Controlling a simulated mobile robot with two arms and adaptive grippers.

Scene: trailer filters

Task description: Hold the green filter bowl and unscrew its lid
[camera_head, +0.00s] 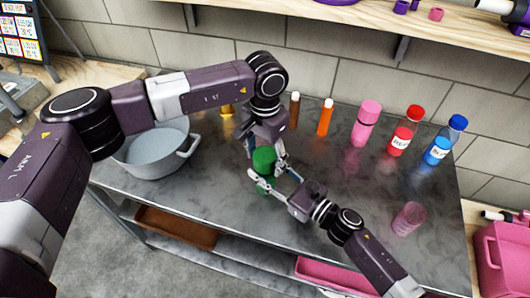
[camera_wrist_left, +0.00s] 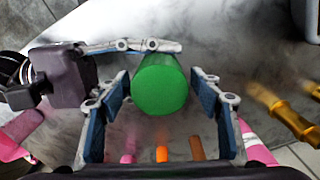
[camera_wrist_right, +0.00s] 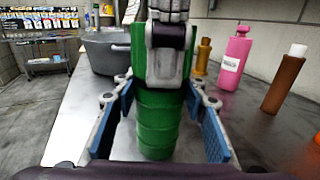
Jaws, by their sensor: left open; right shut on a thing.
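The green filter bowl (camera_head: 264,188) stands upright on the grey table, and its green lid (camera_head: 263,160) is on top. My right gripper (camera_head: 268,179) comes from the front right and is shut on the bowl, whose ribbed lower body (camera_wrist_right: 157,125) shows between its fingers in the right wrist view. My left gripper (camera_head: 265,152) points down from above, open, with its fingers on either side of the lid. In the left wrist view the round lid top (camera_wrist_left: 160,84) lies between the open fingers, with gaps beside it. A left finger hides part of the upper filter in the right wrist view.
A grey pot (camera_head: 152,152) stands to the left. Brown (camera_head: 294,109), orange (camera_head: 325,117), pink (camera_head: 365,123), red (camera_head: 405,131) and blue (camera_head: 444,141) bottles line the back. A translucent pink cup (camera_head: 409,218) stands at right. A wooden shelf (camera_head: 330,15) hangs above.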

